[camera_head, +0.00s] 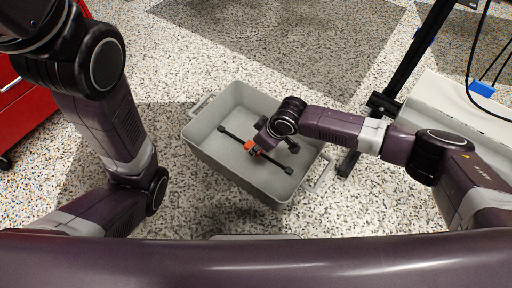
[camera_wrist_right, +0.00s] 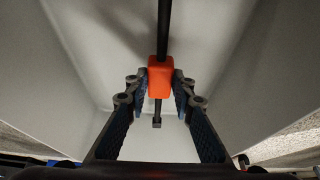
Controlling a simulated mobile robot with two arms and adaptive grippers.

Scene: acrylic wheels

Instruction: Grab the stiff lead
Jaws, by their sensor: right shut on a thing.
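The stiff lead is a thin black rod with an orange block at its middle. In the head view the lead (camera_head: 232,135) spans the inside of a grey bin (camera_head: 200,137), with dark ends. My right gripper (camera_head: 256,150) reaches down into the bin over the orange block. In the right wrist view the gripper's fingers (camera_wrist_right: 160,88) are closed on both sides of the orange block (camera_wrist_right: 160,75), and the black rod (camera_wrist_right: 164,25) runs through it lengthwise. My left gripper is out of view; only my left arm shows at the left.
The grey bin stands on a speckled floor (camera_head: 400,205) and has handles at its ends. A black stand (camera_head: 412,60) and a pale ledge (camera_head: 440,100) with a blue block (camera_head: 482,89) are at the right. A red cabinet (camera_head: 25,110) is at the left.

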